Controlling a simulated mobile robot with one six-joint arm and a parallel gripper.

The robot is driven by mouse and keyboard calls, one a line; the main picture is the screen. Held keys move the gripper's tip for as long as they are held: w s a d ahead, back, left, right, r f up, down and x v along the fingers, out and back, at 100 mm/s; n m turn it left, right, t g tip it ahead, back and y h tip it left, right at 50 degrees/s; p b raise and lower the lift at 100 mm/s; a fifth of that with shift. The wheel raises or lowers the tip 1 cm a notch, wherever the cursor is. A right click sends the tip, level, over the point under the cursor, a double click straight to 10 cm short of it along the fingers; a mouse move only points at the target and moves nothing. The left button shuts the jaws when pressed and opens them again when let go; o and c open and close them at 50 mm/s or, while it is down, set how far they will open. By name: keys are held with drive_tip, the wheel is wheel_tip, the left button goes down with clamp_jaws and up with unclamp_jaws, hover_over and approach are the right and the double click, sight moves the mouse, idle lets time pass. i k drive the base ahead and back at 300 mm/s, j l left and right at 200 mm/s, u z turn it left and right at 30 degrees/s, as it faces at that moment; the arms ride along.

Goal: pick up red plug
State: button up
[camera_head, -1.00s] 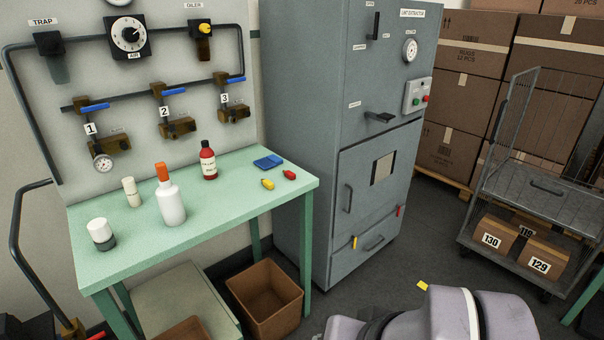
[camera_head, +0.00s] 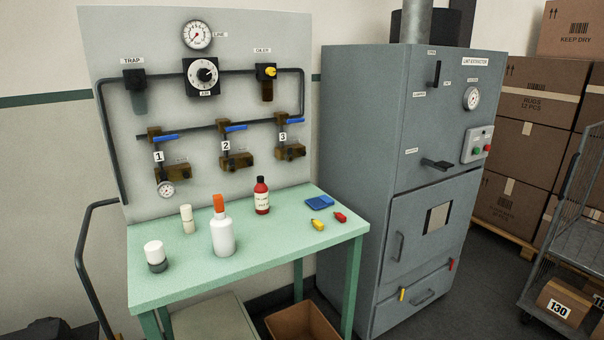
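The red plug (camera_head: 340,217) is a small red piece lying on the right end of the green table (camera_head: 290,262). A similar yellow plug (camera_head: 318,225) lies just left of it and a little nearer. A flat blue item (camera_head: 320,202) lies behind them. The red plug is unobstructed, with nothing on top of it. My gripper does not show in the current view.
A red bottle (camera_head: 262,197), a white bottle with orange cap (camera_head: 222,234), a cream cylinder (camera_head: 187,219) and a white-topped jar (camera_head: 156,256) stand on the table. The grey lint extractor cabinet (camera_head: 355,140) stands close right. A brown bin (camera_head: 300,322) is below.

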sight(338, 216)
drive_tip(key=i+l+u, duration=0.1)
drive_tip(key=i, duration=0.4)
drive_tip(key=i+l+u, duration=0.1)
drive_tip(key=i, duration=0.4)
drive_tip(key=i+l+u, duration=0.1)
drive_tip(key=i+l, duration=0.25)
drive_tip(key=i, duration=0.15)
drive_tip(key=i+l+u, duration=0.1)
drive_tip(key=i+l, duration=0.15)
drive_tip(key=i, duration=0.25)
